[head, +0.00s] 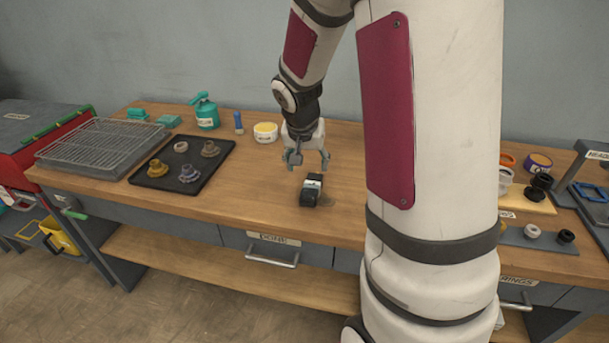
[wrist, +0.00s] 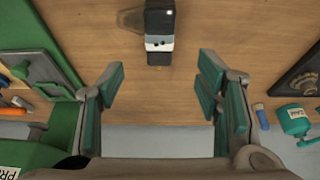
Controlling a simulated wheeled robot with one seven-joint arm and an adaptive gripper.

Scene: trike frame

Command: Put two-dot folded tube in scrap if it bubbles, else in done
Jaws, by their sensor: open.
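A black folded tube (head: 311,193) with a pale band lies on the wooden bench, near its front edge. In the wrist view the tube (wrist: 159,22) is at the top centre, and its white band shows small dark dots. My gripper (head: 308,163) is open and empty, above and behind the tube in the head view. In the wrist view the tube lies beyond the open fingertips (wrist: 163,68), not between them. No bubbles show. A drawer (head: 272,250) under the bench has a label that is hard to read. I cannot make out a scrap label.
A black tray (head: 206,183) with several fittings and a wire rack (head: 60,150) stand at the left. A yellow bin (head: 62,243) is low left. Bench around the tube is clear.

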